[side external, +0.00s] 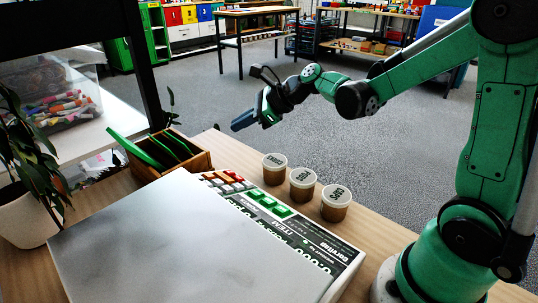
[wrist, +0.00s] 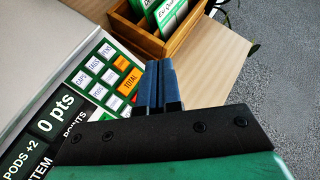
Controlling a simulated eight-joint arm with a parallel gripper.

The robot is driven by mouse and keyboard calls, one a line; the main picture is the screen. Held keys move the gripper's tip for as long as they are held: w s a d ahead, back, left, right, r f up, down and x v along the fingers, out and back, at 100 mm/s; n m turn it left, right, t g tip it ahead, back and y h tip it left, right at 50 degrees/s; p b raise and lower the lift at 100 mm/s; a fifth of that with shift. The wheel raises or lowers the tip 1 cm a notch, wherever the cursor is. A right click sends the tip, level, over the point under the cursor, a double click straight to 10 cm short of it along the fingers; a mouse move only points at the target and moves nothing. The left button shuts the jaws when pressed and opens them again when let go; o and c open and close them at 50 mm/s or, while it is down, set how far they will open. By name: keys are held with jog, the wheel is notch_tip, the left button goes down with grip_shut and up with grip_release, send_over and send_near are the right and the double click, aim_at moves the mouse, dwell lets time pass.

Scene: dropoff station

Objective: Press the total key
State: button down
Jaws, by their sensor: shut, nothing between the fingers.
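In the side external view the key block (side external: 220,180) is at the far end of the machine (side external: 180,245); single key labels are too small to read there. My gripper (side external: 243,121) hangs in the air above and beyond the key block, clear of it. Its two blue fingers (wrist: 159,65) are shut together and empty. They cover part of the panel's right edge in the wrist view.
A wooden box (side external: 190,163) with green cards stands beyond the key block; its wall (wrist: 128,32) shows close ahead of my fingers. Several lidded cups, including one (side external: 302,184), stand right of the panel. A potted plant (side external: 30,220) is at left.

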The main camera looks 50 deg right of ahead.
aim_at(219, 173)
jog(key=shift+a+f, duration=0.55)
jog(key=shift+f, duration=0.75)
jog(key=shift+a+f, duration=0.6)
jog(key=shift+f, duration=0.65)
jog(key=shift+a+f, duration=0.55)
jog(key=shift+f, duration=0.75)
jog(key=shift+f, duration=0.15)
jog(key=shift+a+f, duration=0.15)
jog(key=shift+f, duration=0.05)
jog(key=shift+a+f, duration=0.15)
jog(key=shift+f, duration=0.2)
jog(key=shift+d+r, duration=0.35)
jog(key=shift+r, duration=0.4)
jog(key=shift+r, duration=0.1)
jog(key=r, duration=0.1)
jog(key=d+r, duration=0.1)
jog(key=r, duration=0.1)
jog(key=d+r, duration=0.1)
jog(key=shift+r, duration=0.2)
